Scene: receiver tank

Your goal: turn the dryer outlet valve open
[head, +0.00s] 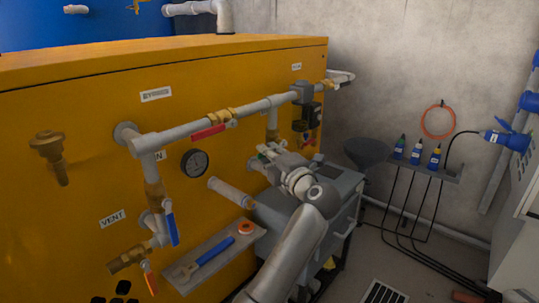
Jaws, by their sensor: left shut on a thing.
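My left gripper (263,156) is in front of the yellow cabinet (90,140), at the lower end of a short vertical pipe (272,120) with a brass fitting. It is shut on what looks like the dryer outlet valve's handle. The gripper hides most of that handle, so its angle cannot be told. My right gripper is not in view.
A grey bypass pipe (185,132) with a red handle (208,131) runs above left of the gripper. A blue-handled valve (171,228), a gauge (194,163) and a tool shelf (205,262) are to the left. A grey funnel (366,151) is at the right.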

